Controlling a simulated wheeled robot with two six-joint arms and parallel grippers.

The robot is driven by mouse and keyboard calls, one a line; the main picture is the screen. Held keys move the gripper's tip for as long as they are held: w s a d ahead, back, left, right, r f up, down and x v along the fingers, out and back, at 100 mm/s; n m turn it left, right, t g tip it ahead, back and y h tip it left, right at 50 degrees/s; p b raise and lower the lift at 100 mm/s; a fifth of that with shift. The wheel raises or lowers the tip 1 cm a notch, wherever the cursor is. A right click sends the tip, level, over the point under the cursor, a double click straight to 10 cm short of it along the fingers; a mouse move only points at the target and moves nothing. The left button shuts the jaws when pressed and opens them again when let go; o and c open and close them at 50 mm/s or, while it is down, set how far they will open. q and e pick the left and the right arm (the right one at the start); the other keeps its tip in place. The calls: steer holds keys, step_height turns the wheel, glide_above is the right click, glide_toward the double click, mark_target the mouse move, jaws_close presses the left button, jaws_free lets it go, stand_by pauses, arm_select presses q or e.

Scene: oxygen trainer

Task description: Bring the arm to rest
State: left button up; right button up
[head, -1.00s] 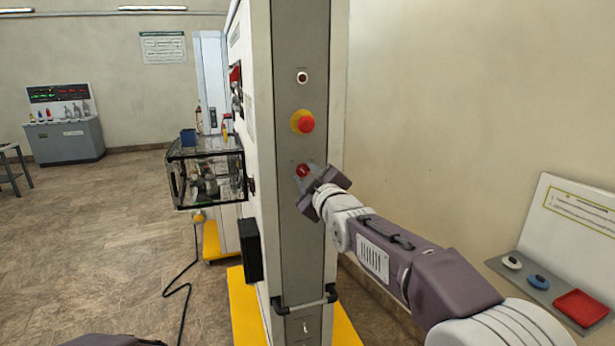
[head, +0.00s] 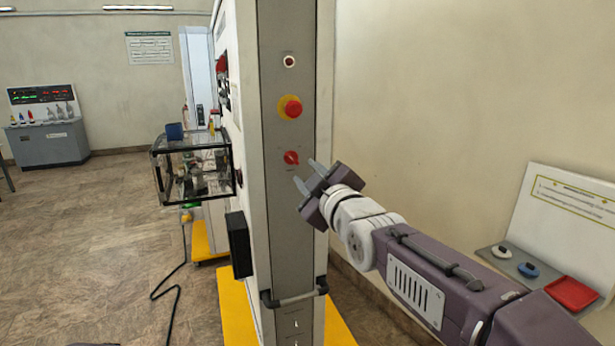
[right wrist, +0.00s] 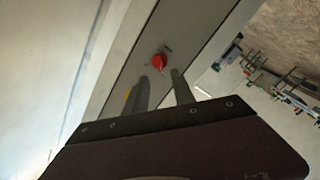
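My right gripper (head: 308,174) is open and empty, a little below and to the right of a red rotary knob (head: 291,158) on the grey panel column (head: 292,220). In the right wrist view the red knob (right wrist: 158,61) shows beyond the two fingertips (right wrist: 160,82), apart from them. My right arm reaches in from the lower right. My left gripper is not in view.
Above the knob are a red emergency button on a yellow base (head: 291,107) and a small round indicator (head: 289,62). A handle bar (head: 295,297) crosses the column low down. A glass-walled box (head: 192,170) juts out at left. A wall shelf with a red tray (head: 573,294) is at right.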

steer(key=d+f+m+g+h, duration=0.1)
steer(key=d+f+g+h, duration=0.1)
steer(key=d+f, duration=0.45)
steer(key=d+f+m+g+h, duration=0.1)
steer(key=d+f+m+h, duration=0.15)
steer(key=f, duration=0.65)
steer(key=s+d+f+m+g, duration=0.1)
steer(key=s+d+f+g, duration=0.15)
steer(key=f, duration=0.45)
steer(key=s+d+f+m+g, duration=0.1)
steer(key=s+d+f+g, duration=0.15)
steer(key=f, duration=0.45)
steer(key=s+f+m+g, duration=0.4)
steer(key=s+f, duration=0.3)
steer(key=s, duration=0.3)
steer(key=s+f+m+g, duration=0.3)
steer(key=s+f, duration=0.4)
steer(key=s, duration=0.4)
steer(key=shift+d+m+g+h, duration=0.35)
steer(key=shift+d+g+h, duration=0.1)
steer(key=shift+g, duration=0.05)
